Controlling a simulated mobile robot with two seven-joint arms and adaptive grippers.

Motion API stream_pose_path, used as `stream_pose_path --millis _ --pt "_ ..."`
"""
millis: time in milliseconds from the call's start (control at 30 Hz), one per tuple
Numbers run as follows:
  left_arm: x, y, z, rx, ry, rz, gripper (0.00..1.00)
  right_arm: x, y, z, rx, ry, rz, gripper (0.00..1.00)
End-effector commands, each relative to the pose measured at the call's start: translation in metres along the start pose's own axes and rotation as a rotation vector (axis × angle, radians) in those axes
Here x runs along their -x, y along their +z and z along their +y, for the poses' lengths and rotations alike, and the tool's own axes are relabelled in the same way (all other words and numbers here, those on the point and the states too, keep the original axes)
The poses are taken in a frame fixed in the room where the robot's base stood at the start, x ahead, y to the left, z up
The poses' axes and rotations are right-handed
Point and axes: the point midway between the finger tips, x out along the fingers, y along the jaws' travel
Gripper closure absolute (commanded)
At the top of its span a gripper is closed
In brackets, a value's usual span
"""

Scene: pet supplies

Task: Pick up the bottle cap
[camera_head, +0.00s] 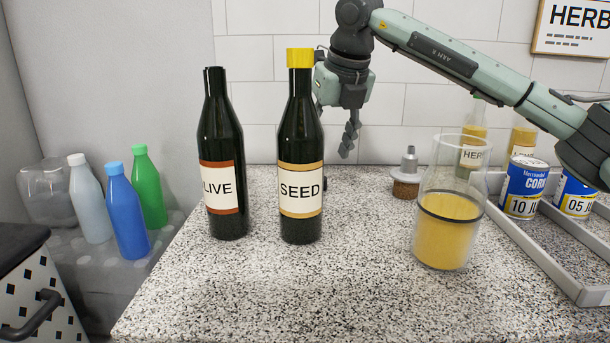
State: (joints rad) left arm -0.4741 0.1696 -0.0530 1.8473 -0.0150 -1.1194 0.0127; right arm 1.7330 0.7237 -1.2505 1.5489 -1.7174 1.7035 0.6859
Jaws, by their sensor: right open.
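A yellow bottle cap (300,58) sits on the neck of the dark green bottle labelled SEED (300,150), which stands upright on the speckled counter. My right gripper (335,132) hangs just right of that bottle's neck and seems to be behind it, fingers pointing down. It is open, with nothing seen between its fingers; one finger is partly hidden by the bottle. The cap is not held. My left gripper is out of view.
A capless dark bottle (222,150) stands left of the SEED bottle. A glass jar with yellow contents (447,235), a cork-based spout (407,175) and a grey tray (545,262) with cans are to the right. The front counter (300,300) is clear.

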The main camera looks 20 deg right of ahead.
Motion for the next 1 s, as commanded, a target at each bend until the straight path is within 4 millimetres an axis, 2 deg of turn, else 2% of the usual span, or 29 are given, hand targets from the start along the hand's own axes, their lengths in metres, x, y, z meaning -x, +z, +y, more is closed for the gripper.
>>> stream_pose_path --millis 133,367,600,700,967,1000 --pt "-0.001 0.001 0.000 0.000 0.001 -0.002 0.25 -0.006 0.000 0.000 0.000 0.001 0.000 0.47" --pt "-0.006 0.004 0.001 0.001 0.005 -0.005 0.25 -0.031 0.001 -0.001 0.000 0.001 0.002 0.47" --pt "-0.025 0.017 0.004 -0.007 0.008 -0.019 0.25 -0.066 0.003 -0.002 0.000 0.001 0.003 0.47" --pt "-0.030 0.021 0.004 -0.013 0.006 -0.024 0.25 -0.075 0.003 -0.002 0.000 0.002 0.000 0.47" --pt "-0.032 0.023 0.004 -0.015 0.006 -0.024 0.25 -0.078 0.003 -0.002 0.001 0.002 -0.001 0.47" --pt "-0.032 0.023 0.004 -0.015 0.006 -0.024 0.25 -0.078 0.003 -0.002 0.001 0.002 -0.001 0.51"
